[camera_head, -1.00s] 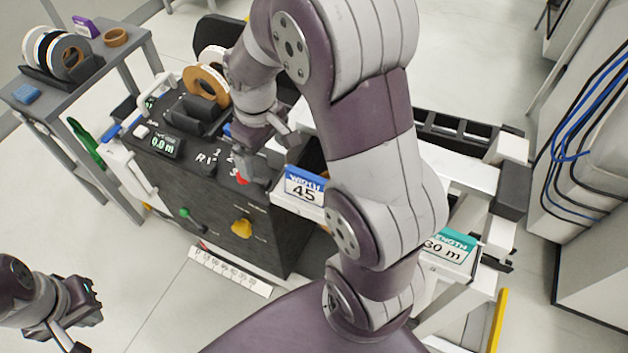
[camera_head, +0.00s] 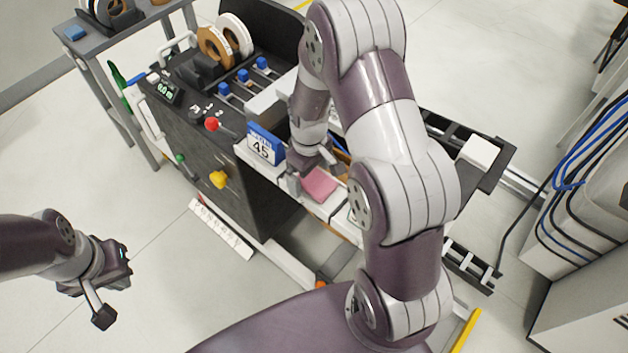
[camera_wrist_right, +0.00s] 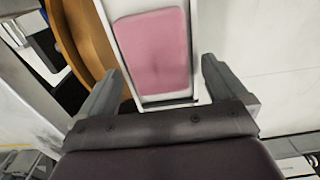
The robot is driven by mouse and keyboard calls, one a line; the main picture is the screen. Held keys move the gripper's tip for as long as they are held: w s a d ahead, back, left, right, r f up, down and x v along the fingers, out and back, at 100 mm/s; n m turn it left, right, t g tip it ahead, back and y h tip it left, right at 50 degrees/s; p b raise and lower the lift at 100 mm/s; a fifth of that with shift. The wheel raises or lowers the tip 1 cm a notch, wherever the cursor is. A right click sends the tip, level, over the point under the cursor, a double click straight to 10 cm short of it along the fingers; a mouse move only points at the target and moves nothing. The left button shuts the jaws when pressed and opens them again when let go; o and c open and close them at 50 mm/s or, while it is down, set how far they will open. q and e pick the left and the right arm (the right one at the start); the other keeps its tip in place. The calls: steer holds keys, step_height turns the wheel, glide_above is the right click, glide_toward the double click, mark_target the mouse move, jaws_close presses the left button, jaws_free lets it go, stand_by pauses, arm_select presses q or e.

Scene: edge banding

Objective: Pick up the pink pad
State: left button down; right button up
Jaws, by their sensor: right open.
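The pink pad (camera_head: 319,185) lies flat on a narrow white ledge at the front of the machine. In the right wrist view the pad (camera_wrist_right: 153,52) fills the upper middle, beyond the fingers and roughly centred between them. My right gripper (camera_head: 311,176) is open and empty, close to the pad in the head view; in the wrist view its fingers (camera_wrist_right: 160,88) stand apart on either side of the ledge. My left gripper (camera_head: 115,287) hangs over the floor at the lower left, far from the pad. Its finger gap does not show clearly.
The "45" sign (camera_head: 264,146) stands left of the pad on the ledge. Tape rolls (camera_head: 227,38) sit behind. An orange-brown curved part (camera_wrist_right: 92,38) is left of the ledge.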

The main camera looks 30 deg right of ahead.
mark_target(311, 177)
steer(key=shift+s+d+r, duration=0.1)
steer(key=shift+s+d, duration=0.05)
steer(key=shift+s, duration=0.1)
steer(key=c, duration=1.1)
steer(key=shift+w, duration=0.1)
steer(key=shift+r, duration=0.6)
step_height(311, 177, up, 3)
steer(key=s+a+r, duration=0.2)
steer(key=s, duration=0.1)
steer(key=s+a+r, duration=0.2)
steer(key=a, duration=0.1)
steer(key=s+a+r+b, duration=0.1)
steer(key=s+a+r, duration=0.1)
steer(key=s+a, duration=0.1)
steer(key=shift+s+r, duration=0.35)
steer(key=shift+r, duration=0.05)
